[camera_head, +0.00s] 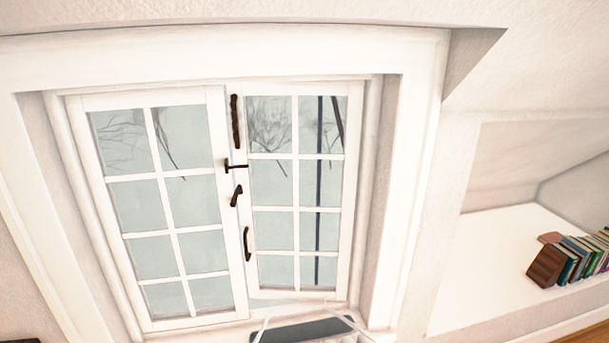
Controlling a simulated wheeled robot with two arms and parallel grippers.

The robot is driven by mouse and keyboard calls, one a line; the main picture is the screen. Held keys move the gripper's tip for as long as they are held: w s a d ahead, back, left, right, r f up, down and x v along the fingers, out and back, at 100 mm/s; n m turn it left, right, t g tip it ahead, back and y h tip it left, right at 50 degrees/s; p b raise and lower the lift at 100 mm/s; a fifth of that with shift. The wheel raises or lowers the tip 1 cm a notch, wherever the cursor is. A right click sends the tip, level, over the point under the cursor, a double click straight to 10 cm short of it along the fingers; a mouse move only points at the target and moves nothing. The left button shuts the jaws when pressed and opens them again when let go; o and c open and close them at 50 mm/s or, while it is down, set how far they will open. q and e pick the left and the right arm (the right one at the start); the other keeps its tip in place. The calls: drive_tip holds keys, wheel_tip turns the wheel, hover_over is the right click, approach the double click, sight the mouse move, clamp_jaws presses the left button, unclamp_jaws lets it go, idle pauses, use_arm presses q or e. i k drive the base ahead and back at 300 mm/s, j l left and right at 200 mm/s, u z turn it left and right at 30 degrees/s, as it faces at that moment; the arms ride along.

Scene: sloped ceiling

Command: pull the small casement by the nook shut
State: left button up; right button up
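The white casement window has two multi-pane sashes in a deep white frame. The left sash (162,180) looks flush in the frame. The right sash (297,184) has its bottom edge higher than the left one's, with a pale strip showing below it, so it looks slightly ajar, apparently outward. Black handles sit along the meeting stiles: an upper pull (235,121), a latch (236,168), a small curved handle (236,195) and a lower pull (247,243). Neither gripper can be made out.
A dark flat shape with pale edges (308,330) shows at the bottom centre; I cannot tell what it is. To the right is a white nook shelf (490,255) with a row of books (582,255). A sloped ceiling edge (470,55) hangs at the upper right.

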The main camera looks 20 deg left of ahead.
sight(354, 90)
drive_tip(key=i+j+u, duration=0.1)
drive_tip(key=i+u, duration=0.2)
drive_tip(key=i, duration=0.15)
drive_tip(key=i+u, duration=0.35)
drive_tip(key=i+l, duration=0.05)
drive_tip(key=i, duration=0.05)
